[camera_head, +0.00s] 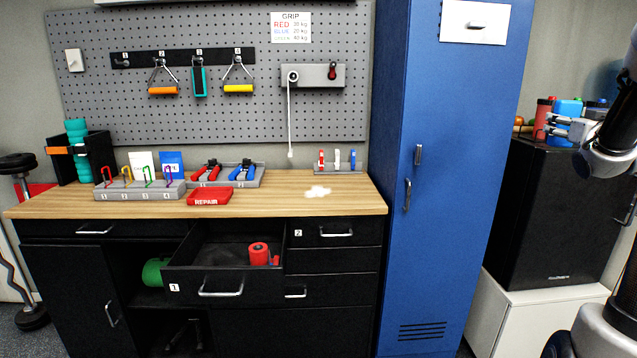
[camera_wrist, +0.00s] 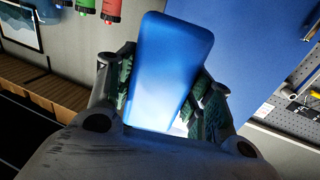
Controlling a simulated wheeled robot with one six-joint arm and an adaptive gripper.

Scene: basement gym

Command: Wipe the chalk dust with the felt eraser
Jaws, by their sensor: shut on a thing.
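A white patch of chalk dust (camera_head: 317,192) lies on the wooden bench top, right of the middle. In the wrist view my gripper (camera_wrist: 165,90) is shut on a smooth blue block with rounded corners (camera_wrist: 170,65), which appears to be the felt eraser. The block stands out beyond the fingers. Its wiping face cannot be made out.
The bench (camera_head: 250,207) holds a hook rack (camera_head: 140,190), a red REPAIR case (camera_head: 210,196) and a small tray (camera_head: 340,168) near the dust. An open drawer (camera_head: 225,290) juts out below.

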